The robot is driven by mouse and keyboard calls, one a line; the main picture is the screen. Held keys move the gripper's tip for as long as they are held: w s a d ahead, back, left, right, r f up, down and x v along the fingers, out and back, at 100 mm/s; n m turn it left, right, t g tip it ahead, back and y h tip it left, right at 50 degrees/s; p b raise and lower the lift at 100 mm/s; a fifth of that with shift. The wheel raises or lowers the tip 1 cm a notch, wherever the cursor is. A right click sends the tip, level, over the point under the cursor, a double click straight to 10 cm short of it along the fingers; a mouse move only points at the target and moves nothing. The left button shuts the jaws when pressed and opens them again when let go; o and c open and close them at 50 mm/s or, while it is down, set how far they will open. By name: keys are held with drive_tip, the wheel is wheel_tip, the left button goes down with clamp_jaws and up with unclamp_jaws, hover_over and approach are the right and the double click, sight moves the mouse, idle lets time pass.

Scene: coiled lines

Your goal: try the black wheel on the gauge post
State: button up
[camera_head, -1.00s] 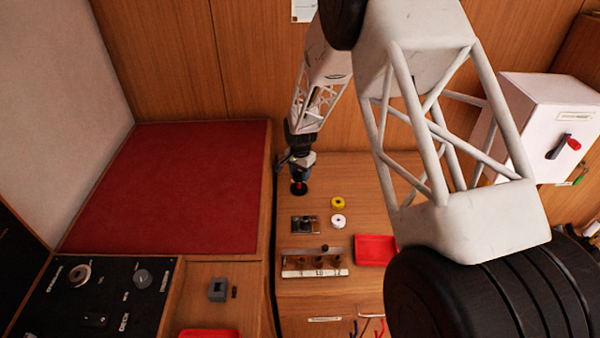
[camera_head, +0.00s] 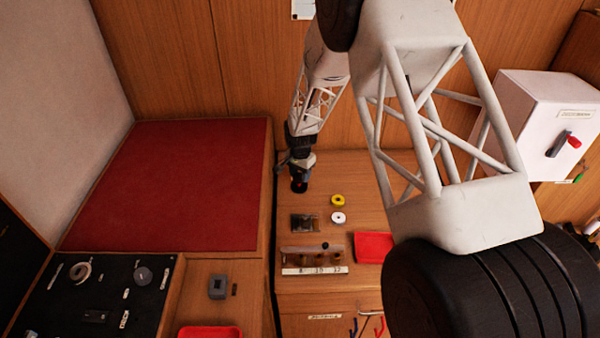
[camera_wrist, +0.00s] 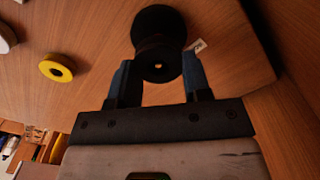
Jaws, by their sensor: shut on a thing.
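My gripper (camera_head: 299,178) points down over the wooden bench at its far left part. In the wrist view, its two blue-grey fingers (camera_wrist: 159,68) are shut on the black wheel (camera_wrist: 160,45), one finger on each side. A small gold spot shows at the wheel's middle. In the head view the wheel (camera_head: 299,188) is small and dark under the gripper; its exact height above the bench is hard to tell. A rack with several short posts (camera_head: 315,260) stands nearer the front. A small grey fixture (camera_head: 304,223) is behind it; which holds the gauge post is unclear.
A yellow wheel (camera_head: 338,200) and a white wheel (camera_head: 338,218) lie right of the gripper. A red tray (camera_head: 373,247) is right of the rack. A raised red panel (camera_head: 175,190) borders the bench on the left. My arm hides much of the right side.

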drive_tip(key=shift+f, duration=0.5)
drive_tip(key=o, duration=1)
drive_tip(key=shift+r, duration=0.15)
drive_tip(key=shift+r, duration=2.85)
drive_tip(key=shift+r, duration=3.9)
